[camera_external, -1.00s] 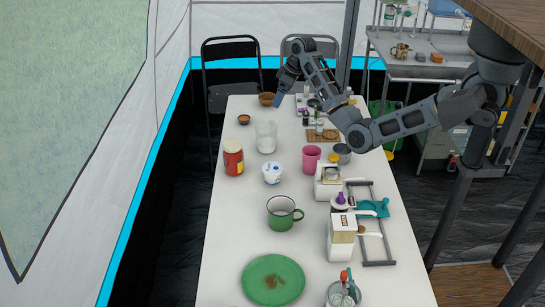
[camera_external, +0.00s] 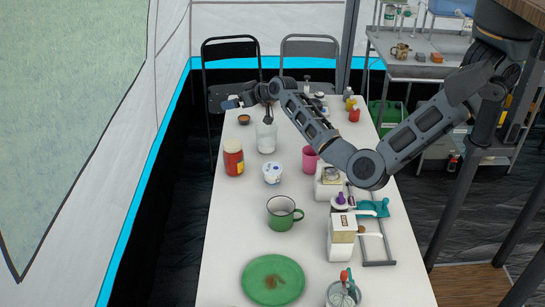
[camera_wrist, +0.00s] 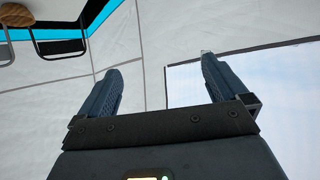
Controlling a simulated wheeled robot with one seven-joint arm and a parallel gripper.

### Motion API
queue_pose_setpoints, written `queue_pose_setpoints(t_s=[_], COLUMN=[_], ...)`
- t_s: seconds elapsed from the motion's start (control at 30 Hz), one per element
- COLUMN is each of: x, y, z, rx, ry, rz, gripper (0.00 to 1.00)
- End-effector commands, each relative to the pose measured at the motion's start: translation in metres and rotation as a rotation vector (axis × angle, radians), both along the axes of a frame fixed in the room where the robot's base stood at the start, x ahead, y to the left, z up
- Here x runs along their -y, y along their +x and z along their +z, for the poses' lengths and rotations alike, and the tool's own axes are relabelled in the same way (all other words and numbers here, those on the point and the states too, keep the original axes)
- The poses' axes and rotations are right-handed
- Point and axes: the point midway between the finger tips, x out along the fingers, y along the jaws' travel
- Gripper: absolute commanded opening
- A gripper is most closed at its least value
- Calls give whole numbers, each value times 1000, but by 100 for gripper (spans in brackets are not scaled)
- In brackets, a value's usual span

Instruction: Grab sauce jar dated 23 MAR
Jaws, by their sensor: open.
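A red jar with a yellowish label (camera_external: 233,158) stands upright on the left side of the white table. No date can be read on it, so I cannot tell whether it is the sauce jar dated 23 MAR. Small yellow and red containers (camera_external: 354,115) stand at the far right of the table, too small to read. My gripper (camera_external: 232,102) is above the table's far left edge, beyond the red jar and apart from it. In the wrist view my gripper (camera_wrist: 160,68) is open and empty, facing the tent wall, with no jar visible.
A clear container (camera_external: 266,138), a white tub (camera_external: 272,173), a pink cup (camera_external: 310,158) and a green mug (camera_external: 281,213) stand near the red jar. A small brown bowl (camera_external: 244,119) lies behind it. Boxes and a rack (camera_external: 378,263) occupy the right side. Chairs (camera_external: 229,50) stand beyond.

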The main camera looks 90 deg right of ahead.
Motion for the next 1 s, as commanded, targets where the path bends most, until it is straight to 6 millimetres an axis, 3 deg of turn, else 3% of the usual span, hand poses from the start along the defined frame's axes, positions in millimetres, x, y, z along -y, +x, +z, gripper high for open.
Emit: queue_pose_setpoints(t_s=[0.03, 0.1, 0.6, 0.7, 1.0], x=[-18, -32, -100, -95, -94], y=[2, 0, -27, -27, -27], z=[-1, -6, -32, -70, -137], rx=[20, 45, 123, 118, 119], ry=[-14, -38, -171, -168, -168], rz=[-11, -36, -106, -109, -109], gripper=[100, 100, 100, 100, 100])
